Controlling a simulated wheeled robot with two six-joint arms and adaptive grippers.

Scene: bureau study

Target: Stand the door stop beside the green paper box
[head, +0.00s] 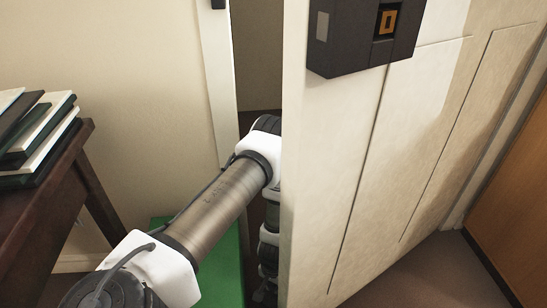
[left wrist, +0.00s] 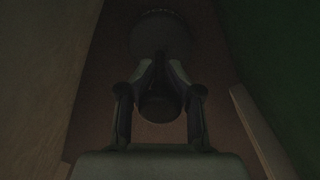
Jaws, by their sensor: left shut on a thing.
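My left arm reaches past the edge of the open door in the head view. My left gripper (head: 267,287) is low behind that edge and mostly hidden. In the left wrist view my left gripper (left wrist: 160,78) is shut on a dark round thing, which I take to be the door stop (left wrist: 160,106). A wider dark round part shows beyond the fingertips. The picture is too dark to tell whether it touches the floor. The green paper box (head: 222,268) stands left of the gripper, partly covered by my arm. A dark green surface (left wrist: 280,60) fills the wrist view's right side.
The open door (head: 345,180) with a dark lock box (head: 362,38) stands close to the right of my arm. A dark wooden table (head: 35,215) with stacked books (head: 35,135) is at the left. Brown floor (head: 415,275) is clear at lower right.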

